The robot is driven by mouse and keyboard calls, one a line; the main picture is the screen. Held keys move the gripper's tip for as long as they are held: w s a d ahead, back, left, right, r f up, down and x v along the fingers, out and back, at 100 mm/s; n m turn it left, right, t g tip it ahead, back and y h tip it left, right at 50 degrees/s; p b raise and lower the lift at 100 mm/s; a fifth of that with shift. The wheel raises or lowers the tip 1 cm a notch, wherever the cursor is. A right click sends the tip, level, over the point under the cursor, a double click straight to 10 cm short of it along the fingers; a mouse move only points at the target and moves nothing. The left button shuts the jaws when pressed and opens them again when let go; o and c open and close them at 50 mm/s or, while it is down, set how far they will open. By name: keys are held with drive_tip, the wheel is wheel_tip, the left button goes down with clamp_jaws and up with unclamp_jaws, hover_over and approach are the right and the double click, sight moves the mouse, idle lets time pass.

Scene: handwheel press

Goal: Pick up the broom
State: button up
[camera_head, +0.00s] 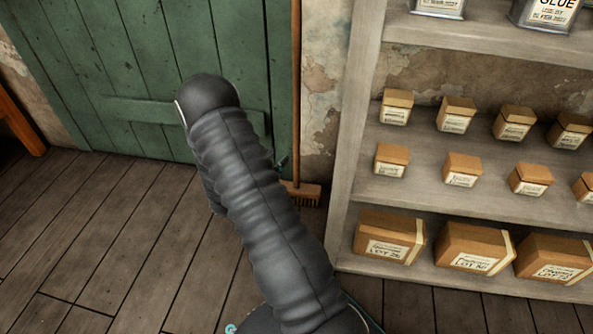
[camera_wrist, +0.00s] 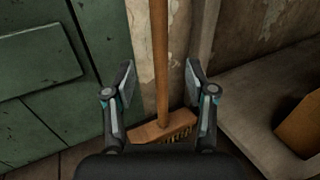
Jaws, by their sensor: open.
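The broom stands upright against the wall beside the green door, its wooden handle (camera_head: 296,90) running up out of view in the head view. Its head (camera_head: 306,194) rests at the floor with bristles down, partly hidden behind my arm. In the wrist view the broom handle (camera_wrist: 160,60) runs down between my fingers in the picture, and the broom head (camera_wrist: 165,127) shows below. My gripper (camera_wrist: 160,80) is open and empty, one finger on each side of the handle. I cannot tell how far the handle is from the fingers. In the head view only a small part of the gripper shows past my arm.
A green wooden door (camera_head: 110,60) stands at left. A wooden shelf unit (camera_head: 345,170) with several boxes and cans stands close at right of the broom. The plank floor (camera_head: 80,230) at left is clear. An orange-brown wooden piece (camera_head: 18,125) shows at the far left.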

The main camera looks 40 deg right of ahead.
sight(294, 141)
drive_tip(key=b+x, duration=0.1)
drive_tip(key=x, duration=1)
drive_tip(key=shift+d, duration=0.1)
clamp_jaws()
drive_tip(key=shift+r, duration=0.1)
